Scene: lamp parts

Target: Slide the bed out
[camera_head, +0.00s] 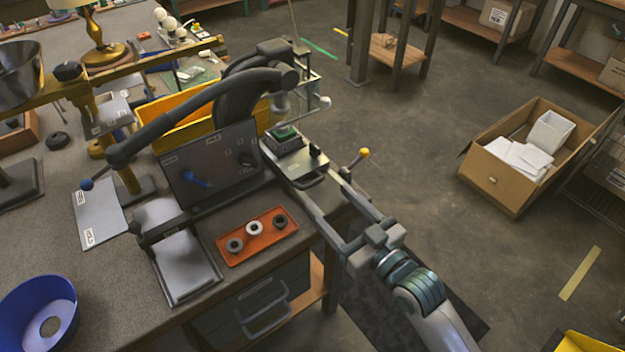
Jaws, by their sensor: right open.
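The bed (288,155) is a metal slide at the front of a press-like fixture on the right edge of the bench. A green-topped block (286,135) sits on it, and a dark loop handle shows at its near end. My right gripper (322,186) reaches in from the lower right. Its two long fingers are apart, one on each side of the space just in front of the handle. I cannot tell whether they touch it. My left gripper is not in view.
A yellow-tipped lever (363,153) stands right of the bed. An orange tray (257,238) with three rings lies to the left, near a dark panel (210,165). A yellow bin (180,125) is behind. Open floor (410,150) lies to the right.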

